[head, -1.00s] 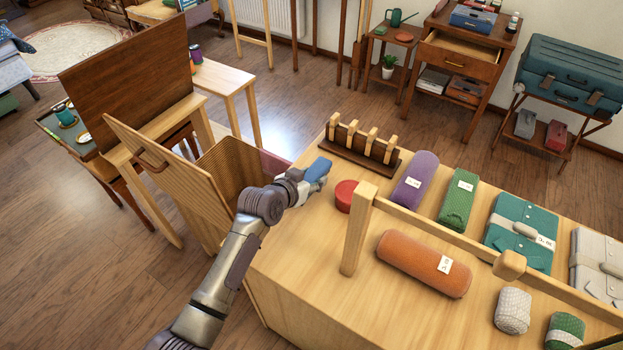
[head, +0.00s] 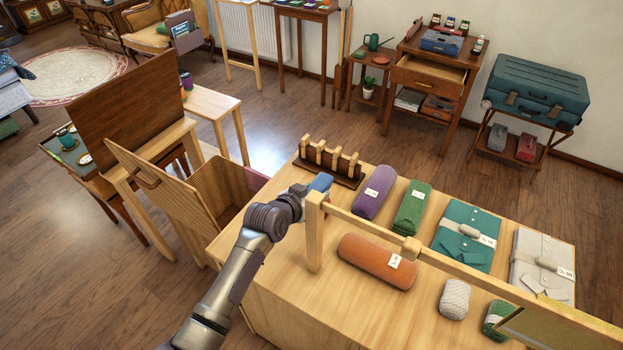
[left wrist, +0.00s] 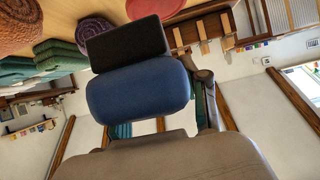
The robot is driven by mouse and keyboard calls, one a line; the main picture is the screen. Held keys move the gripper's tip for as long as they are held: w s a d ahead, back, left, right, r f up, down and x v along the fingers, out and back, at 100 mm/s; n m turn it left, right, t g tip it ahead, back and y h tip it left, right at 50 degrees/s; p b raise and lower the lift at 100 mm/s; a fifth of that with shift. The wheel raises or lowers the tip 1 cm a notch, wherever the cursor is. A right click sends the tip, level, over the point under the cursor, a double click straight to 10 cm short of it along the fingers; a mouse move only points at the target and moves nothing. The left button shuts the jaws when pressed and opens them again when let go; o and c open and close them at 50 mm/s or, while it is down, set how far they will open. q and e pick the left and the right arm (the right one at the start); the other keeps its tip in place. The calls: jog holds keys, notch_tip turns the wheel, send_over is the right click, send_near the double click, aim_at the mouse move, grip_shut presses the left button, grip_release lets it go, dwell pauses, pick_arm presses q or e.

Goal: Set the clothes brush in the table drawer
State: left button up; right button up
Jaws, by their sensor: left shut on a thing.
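My left gripper (head: 306,190) is shut on a blue and black thing (head: 320,182) that looks like the clothes brush, held over the near wooden counter's far left part. In the left wrist view the brush (left wrist: 138,90) shows as a rounded blue block with a flat black block along one side. The fingertips are mostly hidden there. The table drawer (head: 428,78) is pulled open in the brown side table at the back, and its visible inside looks empty. The brush is well apart from it. My right gripper is not in view.
The counter (head: 290,275) carries rolled cloths, folded garments and a wooden rack (head: 330,165); a wooden rail (head: 400,240) runs above it. An open hamper (head: 185,195) stands left. A teal suitcase (head: 540,80) sits right of the side table. Bare floor (head: 400,145) lies between counter and side table.

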pick_arm(q)
jog(key=shift+s+d+r, duration=0.1)
jog(key=shift+r, duration=0.05)
jog(key=s+a+r+n+t+y+b, duration=0.1)
jog(key=s+a+r+n+y, duration=0.2)
jog(key=s+a+r, duration=0.4)
jog(key=s+a+r+n+y+b, duration=0.1)
jog(key=s+a+r+n+y, duration=0.2)
jog(key=s+a+r, duration=0.3)
jog(key=s+a, duration=0.4)
jog(key=a, duration=0.4)
jog(key=shift+r+t+b, duration=0.35)
jog(key=shift+r+t, duration=0.05)
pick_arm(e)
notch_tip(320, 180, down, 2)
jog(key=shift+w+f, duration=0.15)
